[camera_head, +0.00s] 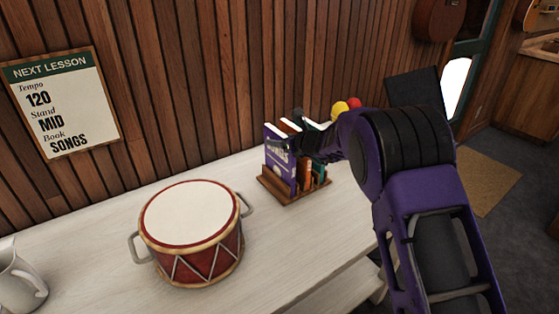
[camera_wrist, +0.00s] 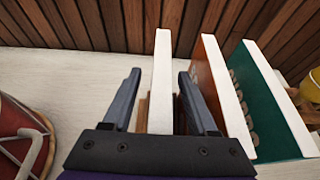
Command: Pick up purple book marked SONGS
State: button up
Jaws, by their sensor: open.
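The purple book marked SONGS (camera_head: 275,163) stands upright at the left end of a wooden rack (camera_head: 288,196) on the white table. Part of its cover is hidden behind my gripper (camera_head: 285,145) in the head view. In the wrist view my gripper (camera_wrist: 159,74) is open, with one finger on each side of the leftmost book's white page edge (camera_wrist: 162,60). This leftmost book matches the purple one. Gaps show between it and both fingers.
An orange book (camera_wrist: 208,75) and a green book (camera_wrist: 255,100) stand just right of the right finger. A red drum (camera_head: 192,250) stands left of the rack, and a white mug (camera_head: 20,283) is farther left. A wood-panelled wall rises behind.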

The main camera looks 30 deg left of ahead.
grip_shut()
dwell(1.3)
